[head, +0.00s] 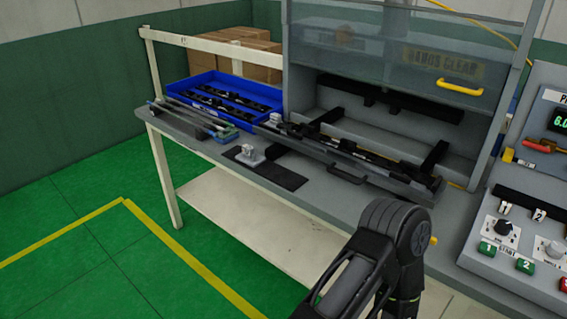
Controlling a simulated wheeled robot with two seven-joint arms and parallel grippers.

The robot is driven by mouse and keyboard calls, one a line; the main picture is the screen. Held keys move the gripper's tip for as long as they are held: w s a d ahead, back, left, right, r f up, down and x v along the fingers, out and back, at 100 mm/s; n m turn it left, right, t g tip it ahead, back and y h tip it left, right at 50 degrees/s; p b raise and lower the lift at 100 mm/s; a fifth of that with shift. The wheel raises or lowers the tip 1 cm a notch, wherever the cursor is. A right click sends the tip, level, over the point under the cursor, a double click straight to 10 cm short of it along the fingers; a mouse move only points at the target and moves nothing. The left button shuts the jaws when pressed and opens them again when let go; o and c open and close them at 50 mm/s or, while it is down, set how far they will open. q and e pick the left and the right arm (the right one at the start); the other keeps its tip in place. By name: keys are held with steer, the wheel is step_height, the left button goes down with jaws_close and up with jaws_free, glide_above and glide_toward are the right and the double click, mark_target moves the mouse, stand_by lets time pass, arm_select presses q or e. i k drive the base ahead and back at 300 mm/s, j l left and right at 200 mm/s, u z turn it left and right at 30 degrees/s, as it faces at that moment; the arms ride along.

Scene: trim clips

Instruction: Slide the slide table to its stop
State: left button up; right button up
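The slide table (322,154) is a long, dark grey plate with a black handle (347,174) on its front edge. It sticks out at the front of the grey machine enclosure (298,62), above the bench top. Black supports (433,158) stand on it, and a long black trim strip (372,158) lies along it. Its stop cannot be made out. A dark jointed part of my arm (395,235) comes in from the bottom, in front of the bench. No gripper fingers can be seen.
A clear guard with a yellow handle (460,89) is raised above the opening. A blue bin (222,92) of black strips and a dark mat (262,169) with a small fixture are at left. A control panel (520,205) with buttons stands at right.

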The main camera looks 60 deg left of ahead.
mark_target(399, 183)
steer(key=k+l+u, duration=0.1)
steer(key=u, duration=1.6)
